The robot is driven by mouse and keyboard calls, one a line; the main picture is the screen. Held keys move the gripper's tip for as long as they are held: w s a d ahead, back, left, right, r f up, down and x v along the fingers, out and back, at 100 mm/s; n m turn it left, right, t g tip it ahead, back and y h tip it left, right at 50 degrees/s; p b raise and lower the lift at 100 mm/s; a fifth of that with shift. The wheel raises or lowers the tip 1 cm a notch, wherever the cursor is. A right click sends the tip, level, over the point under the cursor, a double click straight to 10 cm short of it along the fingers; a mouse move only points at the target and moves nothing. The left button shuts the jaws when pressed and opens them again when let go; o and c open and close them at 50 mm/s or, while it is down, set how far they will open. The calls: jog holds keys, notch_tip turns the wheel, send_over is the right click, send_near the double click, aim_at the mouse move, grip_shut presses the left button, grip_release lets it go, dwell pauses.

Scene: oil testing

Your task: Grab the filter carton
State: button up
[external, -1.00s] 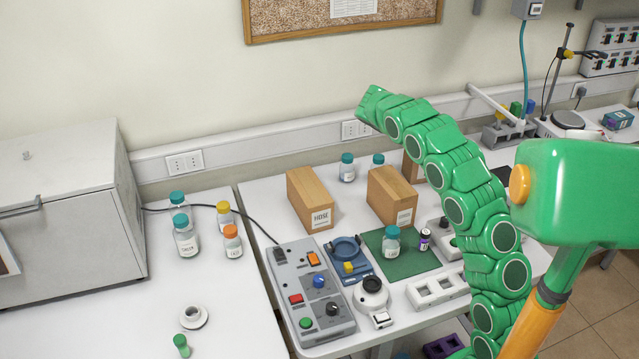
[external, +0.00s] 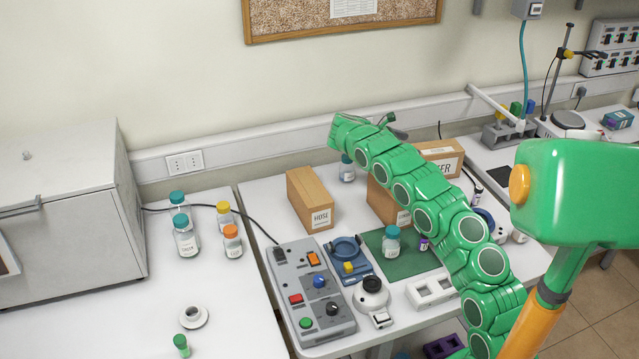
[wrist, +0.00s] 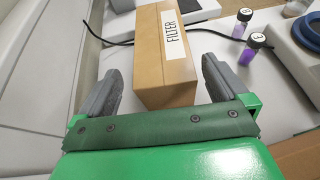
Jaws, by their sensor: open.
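The filter carton (wrist: 150,50) is a brown box with a white label reading FILTER, upright on the table in the wrist view. My gripper (wrist: 162,85) is open. Its two grey fingers point toward the carton, one on each side of its near end, with a visible gap on both sides. Nothing is held. In the external view my gripper (external: 390,126) is partly hidden by my arm, above the back of the table.
Two small vials with purple liquid (wrist: 254,46) stand right of the carton, with a black cable (wrist: 215,32) nearby. The HOSE carton (external: 310,198) and another brown carton (external: 380,203) stand to the left. The wall trunking (external: 250,160) runs behind the table.

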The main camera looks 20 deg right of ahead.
aim_at(427, 149)
jog(key=shift+x, duration=3.8)
jog(key=shift+r, duration=0.1)
jog(key=c, duration=1.2)
jog(key=shift+c, duration=0.2)
